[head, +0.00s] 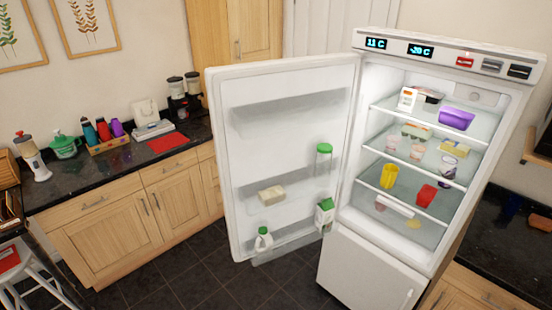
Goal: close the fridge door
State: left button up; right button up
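The fridge (365,237) stands right of centre, white, with a control panel on top and lit shelves inside. Its upper door (290,82) is wide open, swung out to the left, with its inner side facing me. The door racks hold a green-lidded jar (323,160), a pale block (271,195), a carton (325,215) and a milk jug (263,239). The lower fridge compartment door (365,270) is shut. Neither of my grippers is in view.
A dark counter (80,187) with wooden cabinets runs along the left, behind the door. A white stool (40,270) stands at the lower left. Another dark counter (490,235) is right of the fridge. Dark floor tiles (200,270) are clear in front of the door.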

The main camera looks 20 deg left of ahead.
aim_at(269, 119)
jog(key=u, duration=2)
jog(key=i, duration=3)
